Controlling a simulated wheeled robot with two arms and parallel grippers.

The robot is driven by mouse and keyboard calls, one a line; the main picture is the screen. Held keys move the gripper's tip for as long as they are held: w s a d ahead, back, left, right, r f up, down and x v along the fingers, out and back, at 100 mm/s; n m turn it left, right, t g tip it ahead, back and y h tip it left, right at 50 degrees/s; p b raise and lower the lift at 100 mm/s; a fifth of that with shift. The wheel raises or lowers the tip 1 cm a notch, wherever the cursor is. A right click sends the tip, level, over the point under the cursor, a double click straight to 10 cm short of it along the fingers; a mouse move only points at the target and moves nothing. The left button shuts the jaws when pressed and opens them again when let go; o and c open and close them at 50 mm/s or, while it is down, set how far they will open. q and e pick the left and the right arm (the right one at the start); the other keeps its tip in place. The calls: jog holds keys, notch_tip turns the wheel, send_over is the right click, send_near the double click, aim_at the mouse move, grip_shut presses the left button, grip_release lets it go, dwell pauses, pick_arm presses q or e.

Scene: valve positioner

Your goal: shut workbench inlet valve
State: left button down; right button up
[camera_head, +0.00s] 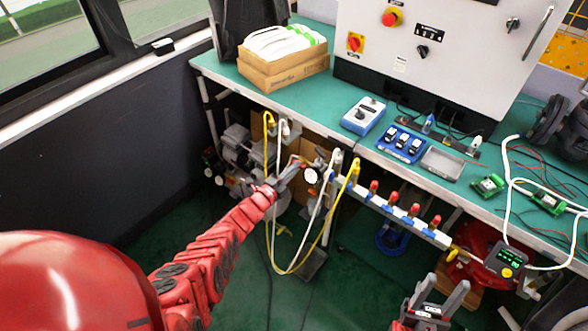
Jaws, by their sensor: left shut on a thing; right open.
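My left arm reaches in to the left end of the pipework below the workbench (225,84). My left gripper (296,168) is shut on a small part there beside a round gauge (311,176), which appears to be the inlet valve's handle. The gripper hides most of that part, so the handle's angle cannot be told. A white manifold (375,201) with several red-topped fittings runs from there to the right along the bench's front. My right gripper (440,292) is open and empty at the bottom right, apart from the bench.
Yellow (325,232) and white hoses hang in loops close to my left gripper. A red round machine (480,246) and a handheld meter (505,259) are at the right. A blue ring-shaped thing (392,242) lies below the manifold. The green floor in the middle is mostly clear.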

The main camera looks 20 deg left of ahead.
pick_arm(q)
jog(key=shift+n+b, duration=2.55)
jog(key=shift+n, duration=5.65)
jog(key=c, duration=0.9)
grip_release()
jog(key=shift+s, duration=0.1)
